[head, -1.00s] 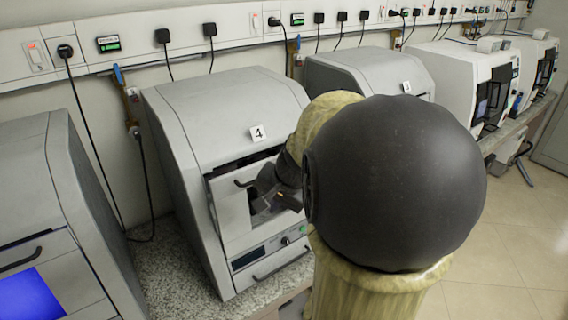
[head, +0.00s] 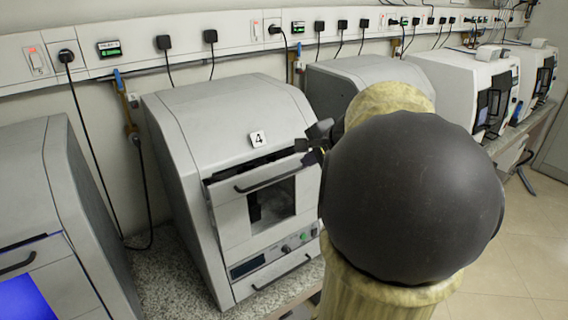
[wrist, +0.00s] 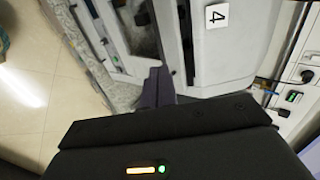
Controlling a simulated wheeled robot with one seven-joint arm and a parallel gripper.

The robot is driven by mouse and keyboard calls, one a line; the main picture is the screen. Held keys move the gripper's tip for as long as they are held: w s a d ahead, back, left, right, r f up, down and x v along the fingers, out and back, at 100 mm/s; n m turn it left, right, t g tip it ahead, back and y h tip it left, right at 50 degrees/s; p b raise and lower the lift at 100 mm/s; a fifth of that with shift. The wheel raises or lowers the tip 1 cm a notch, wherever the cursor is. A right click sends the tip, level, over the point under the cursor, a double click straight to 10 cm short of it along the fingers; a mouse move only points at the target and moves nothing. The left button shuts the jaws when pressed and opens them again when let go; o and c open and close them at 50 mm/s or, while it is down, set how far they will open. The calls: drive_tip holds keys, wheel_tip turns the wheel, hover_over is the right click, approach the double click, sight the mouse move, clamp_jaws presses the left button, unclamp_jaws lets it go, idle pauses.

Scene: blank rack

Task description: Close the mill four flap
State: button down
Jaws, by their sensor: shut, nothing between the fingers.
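Mill four (head: 215,120) is a grey machine with a white "4" label (head: 257,138) on its sloping top front. Its flap (head: 232,222) has a dark bar handle (head: 262,180) along the top and a small window. A dark gap shows above the flap's top edge, so it stands slightly ajar. My gripper (head: 318,138) is beside the upper right corner of the flap, shut and empty. In the wrist view, the fingers (wrist: 157,86) point toward the mill's front, near the "4" label (wrist: 215,16). Whether they touch the flap cannot be told.
A similar mill (head: 80,190) with a blue screen stands at left, another (head: 345,80) behind my arm, and several white machines (head: 455,85) farther right. A lower panel with knobs (head: 285,250) sits below the flap. Floor (head: 505,250) is free at right.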

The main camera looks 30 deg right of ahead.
sight(278, 167)
drive_tip(key=p+x, duration=0.1)
drive_tip(key=x, duration=0.7)
drive_tip(key=shift+w+f, duration=0.2)
drive_tip(key=shift+w, duration=0.05)
drive_tip(key=w+p, duration=0.2)
drive_tip(key=w, duration=0.1)
drive_tip(key=shift+w, duration=0.15)
drive_tip(key=shift+w+f+p, duration=0.2)
drive_tip(key=shift+w+p, duration=0.1)
drive_tip(key=shift+w, duration=0.15)
